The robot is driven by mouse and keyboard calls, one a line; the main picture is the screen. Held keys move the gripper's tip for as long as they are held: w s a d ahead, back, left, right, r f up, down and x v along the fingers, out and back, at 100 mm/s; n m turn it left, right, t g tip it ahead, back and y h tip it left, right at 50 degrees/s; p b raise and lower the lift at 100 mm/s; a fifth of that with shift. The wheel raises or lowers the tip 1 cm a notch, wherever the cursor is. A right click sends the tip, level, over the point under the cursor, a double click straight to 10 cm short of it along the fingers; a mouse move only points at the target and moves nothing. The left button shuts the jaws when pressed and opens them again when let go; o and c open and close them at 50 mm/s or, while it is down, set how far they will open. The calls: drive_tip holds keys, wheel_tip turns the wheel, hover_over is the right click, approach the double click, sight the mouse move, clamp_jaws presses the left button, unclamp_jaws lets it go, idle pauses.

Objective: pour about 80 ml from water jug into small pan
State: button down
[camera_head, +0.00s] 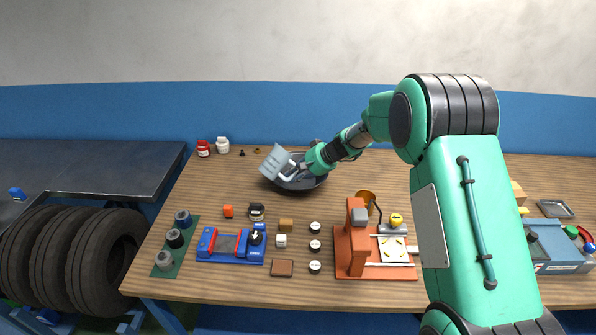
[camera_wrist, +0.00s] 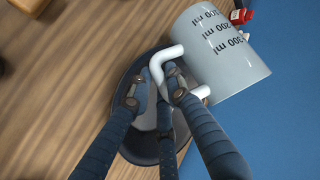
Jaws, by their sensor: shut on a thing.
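The water jug (camera_head: 274,161) is pale grey-blue and tilted over the small pan, held above it. In the wrist view the jug (camera_wrist: 222,58) shows printed ml marks and a white handle (camera_wrist: 165,58). My gripper (camera_head: 300,168) is shut on that handle; its fingers (camera_wrist: 157,92) also show in the wrist view. The small pan (camera_head: 305,186) is dark and round and stands on the table under the jug and gripper. It shows partly behind my fingers in the wrist view (camera_wrist: 136,145). The water level and any stream cannot be made out.
The wooden table (camera_head: 200,284) holds a red and a white jar (camera_head: 222,145) at the back left. A blue device (camera_head: 231,245), small blocks and an orange-brown fixture (camera_head: 356,242) stand in front of the pan. The table left of the pan is mostly clear.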

sight(281, 167)
drive_tip(key=shift+w+r+n+t+h+b, duration=0.1)
drive_tip(key=shift+r+n+t+h+b, duration=0.3)
drive_tip(key=shift+r+t+h+b, duration=0.4)
drive_tip(key=shift+s+a+r+n+h+p, duration=0.2)
drive_tip(key=shift+n+h+p, duration=0.1)
drive_tip(key=shift+h+p, duration=0.4)
drive_tip(key=shift+s+a+r+t+h+p, duration=0.2)
drive_tip(key=shift+t+h+p, duration=0.25)
drive_tip(key=shift+p, duration=0.7)
drive_tip(key=t+h+p, duration=0.1)
drive_tip(key=p, duration=0.2)
drive_tip(key=shift+a+r+n, duration=0.1)
drive_tip(key=shift+r+n, duration=0.1)
drive_tip(key=shift+n, duration=0.2)
drive_tip(key=p, duration=0.6)
drive_tip(key=t+h+p, duration=0.1)
drive_tip(key=p, duration=0.5)
drive_tip(key=shift+s+a+r+n+p, duration=0.15)
drive_tip(key=shift+a+r+n+p, duration=0.15)
drive_tip(key=shift+a+r+p, duration=0.1)
drive_tip(key=shift+a+t+h+p, duration=0.1)
drive_tip(key=shift+t+h+p, duration=0.35)
drive_tip(key=shift+p, duration=1.3)
drive_tip(key=shift+s, duration=0.1)
